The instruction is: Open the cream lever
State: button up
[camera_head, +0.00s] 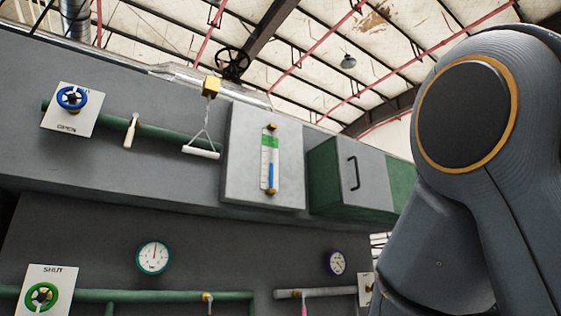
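A cream lever (131,132) hangs from the upper green pipe (170,135), to the right of a blue handwheel. It points down, roughly crosswise to the pipe. Nothing touches it. My gripper is out of view; only a large grey link of my arm fills the right side of the picture, well apart from the lever.
A blue handwheel (71,98) sits on a plate marked OPEN. A white pull handle (201,151) hangs below a yellow box (211,86). A gauge panel (243,160) and a green-sided cabinet (355,178) stand farther right. Below are a green wheel (41,297) and dials.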

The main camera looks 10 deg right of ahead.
aim_at(131, 131)
jog(key=u, duration=0.35)
jog(key=k, duration=0.85)
jog(key=u, duration=0.6)
jog(key=k, duration=0.5)
jog(key=u, duration=0.75)
jog(key=i, duration=1.2)
jog(key=z, duration=0.65)
jog(key=i, duration=0.45)
jog(key=z, duration=0.45)
